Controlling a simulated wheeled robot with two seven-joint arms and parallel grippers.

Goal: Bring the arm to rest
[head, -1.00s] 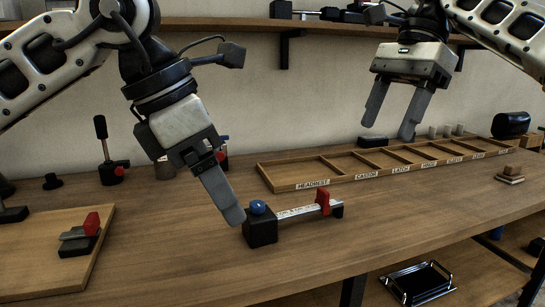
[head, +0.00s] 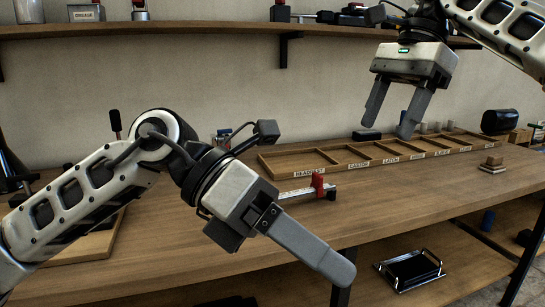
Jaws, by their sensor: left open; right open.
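My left gripper (head: 285,238) hangs low in the middle of the head view, in front of the bench's front edge, with its fingers pointing down to the right. It is open and holds nothing. Its two fingers overlap from this angle. My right gripper (head: 397,108) is high at the right, above the labelled tray, with its two fingers spread and empty. A device with a white scale bar and a red slider (head: 317,185) lies on the bench, partly hidden behind my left gripper.
The wooden bench (head: 400,205) carries a labelled, empty-looking compartment tray (head: 340,171) at the back. A black tray with chrome rails (head: 410,270) is on the lower shelf. A wall shelf (head: 200,29) runs above. The right bench surface is mostly clear.

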